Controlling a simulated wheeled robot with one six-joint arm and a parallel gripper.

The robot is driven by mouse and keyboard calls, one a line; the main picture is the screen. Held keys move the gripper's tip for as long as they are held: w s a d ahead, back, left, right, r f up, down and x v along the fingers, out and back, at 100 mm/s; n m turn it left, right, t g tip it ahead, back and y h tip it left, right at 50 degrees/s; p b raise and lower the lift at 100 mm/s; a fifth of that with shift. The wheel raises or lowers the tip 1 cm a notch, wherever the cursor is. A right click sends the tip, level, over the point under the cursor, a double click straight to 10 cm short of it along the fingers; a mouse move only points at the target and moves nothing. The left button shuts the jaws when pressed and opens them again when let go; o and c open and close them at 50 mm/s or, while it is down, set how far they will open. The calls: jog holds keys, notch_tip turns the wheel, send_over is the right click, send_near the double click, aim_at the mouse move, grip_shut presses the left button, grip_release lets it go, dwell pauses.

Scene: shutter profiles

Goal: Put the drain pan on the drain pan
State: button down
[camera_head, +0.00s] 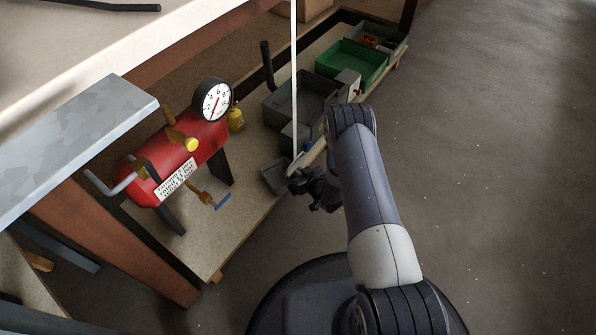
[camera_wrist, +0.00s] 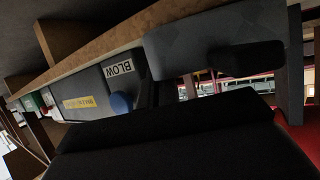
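A small grey pan (camera_head: 275,177), which I take to be a drain pan, is at the front edge of the low shelf, just left of my gripper (camera_head: 312,188). In the wrist view a grey pan-like wall (camera_wrist: 205,40) fills the upper right, close to the camera. A dark rounded shape, perhaps a fingertip, lies against it. The black bulk across the bottom hides much there. I cannot tell whether my fingers are shut on the pan. I cannot make out a second drain pan for certain.
A red tank (camera_head: 200,150) with a dial gauge (camera_head: 213,100) stands on the shelf (camera_head: 225,245). Grey bins (camera_head: 290,97) and a green bin (camera_head: 350,62) sit further back. A thin white upright (camera_head: 294,80) stands at the shelf edge. Floor (camera_head: 490,170) at right is clear.

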jog(key=c, duration=1.7)
grip_release()
jog(key=shift+f, duration=0.1)
jog(key=shift+r, duration=0.2)
jog(key=p+v, duration=0.4)
jog(key=v, duration=0.8)
